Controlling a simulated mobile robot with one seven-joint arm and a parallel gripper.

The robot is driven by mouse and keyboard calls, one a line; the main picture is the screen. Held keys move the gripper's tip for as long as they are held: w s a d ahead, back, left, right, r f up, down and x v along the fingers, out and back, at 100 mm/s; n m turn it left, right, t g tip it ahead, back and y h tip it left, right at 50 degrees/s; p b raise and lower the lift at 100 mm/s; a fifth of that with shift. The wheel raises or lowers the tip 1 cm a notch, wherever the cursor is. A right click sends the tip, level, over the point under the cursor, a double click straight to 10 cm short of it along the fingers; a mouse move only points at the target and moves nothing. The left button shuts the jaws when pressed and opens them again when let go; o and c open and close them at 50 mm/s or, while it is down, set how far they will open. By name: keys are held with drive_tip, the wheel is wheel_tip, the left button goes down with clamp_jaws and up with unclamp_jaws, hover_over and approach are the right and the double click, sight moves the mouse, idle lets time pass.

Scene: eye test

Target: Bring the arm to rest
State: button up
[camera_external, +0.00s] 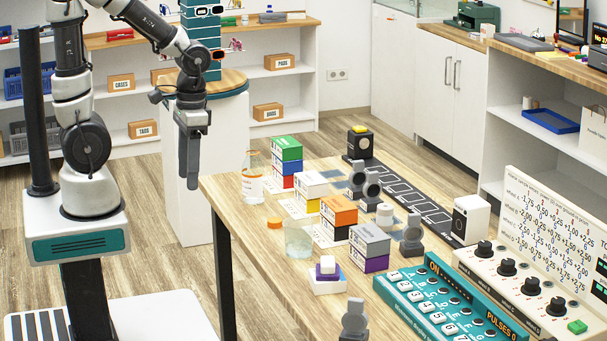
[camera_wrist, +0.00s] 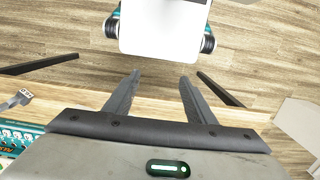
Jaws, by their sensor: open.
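My gripper (camera_external: 190,180) hangs pointing down at the end of my bent arm, left of the wooden table (camera_external: 265,240) in the external view. It looks higher than the tabletop and apart from it. In the wrist view my gripper (camera_wrist: 159,78) shows two dark fingers spread apart with nothing between them. Beyond the fingertips is bare wooden floor (camera_wrist: 250,60), and the table's edge (camera_wrist: 85,95) runs across beneath them. In the external view the fingers overlap, so the gap between them is hidden.
The table carries a clear bottle (camera_external: 252,178), a glass (camera_external: 298,240), stacked coloured boxes (camera_external: 338,216), a teal button panel (camera_external: 430,300) and a white knob console (camera_external: 500,272). A white pedestal (camera_external: 180,215) stands behind my gripper. Shelves line the back.

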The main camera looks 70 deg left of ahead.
wheel_tip(320, 180, up, 24)
drive_tip(key=w+t+p, duration=0.2)
drive_tip(key=t+p, duration=0.2)
drive_tip(key=p, duration=0.9)
drive_tip(key=shift+f+t, duration=0.25)
drive_tip(key=shift+t, duration=0.05)
drive_tip(key=shift+w+a, duration=0.1)
